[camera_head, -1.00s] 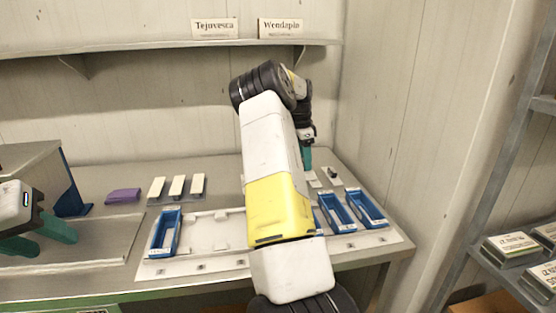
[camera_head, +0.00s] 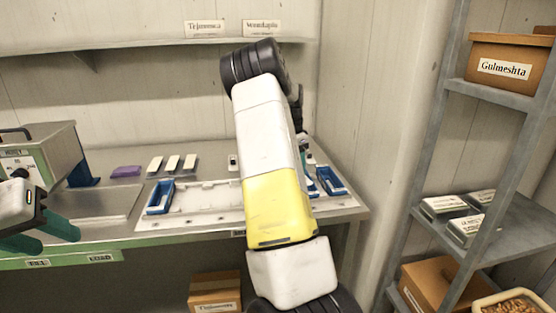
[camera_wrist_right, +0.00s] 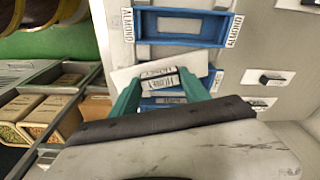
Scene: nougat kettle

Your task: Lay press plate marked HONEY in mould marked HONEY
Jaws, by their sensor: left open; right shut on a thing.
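In the right wrist view my right gripper (camera_wrist_right: 168,98) is shut on a pale press plate (camera_wrist_right: 130,74) whose labels appear to read HONEY. The plate is over a blue mould (camera_wrist_right: 205,83), which it partly hides; I cannot tell whether they touch, and this mould's label is hard to read. A blue mould marked ALMOND (camera_wrist_right: 222,26) lies beside it, empty. In the head view my right arm hides most of that gripper and the plate. Blue moulds show right of the arm (camera_head: 332,182) and at the left (camera_head: 160,197). My left gripper (camera_head: 52,232) is open and empty.
Several pale plates (camera_head: 172,162) and a purple block (camera_head: 126,171) lie at the back of the bench. A grey machine (camera_head: 45,155) stands at the left. A metal rack (camera_head: 505,235) with boxes stands at the right, apart from the bench.

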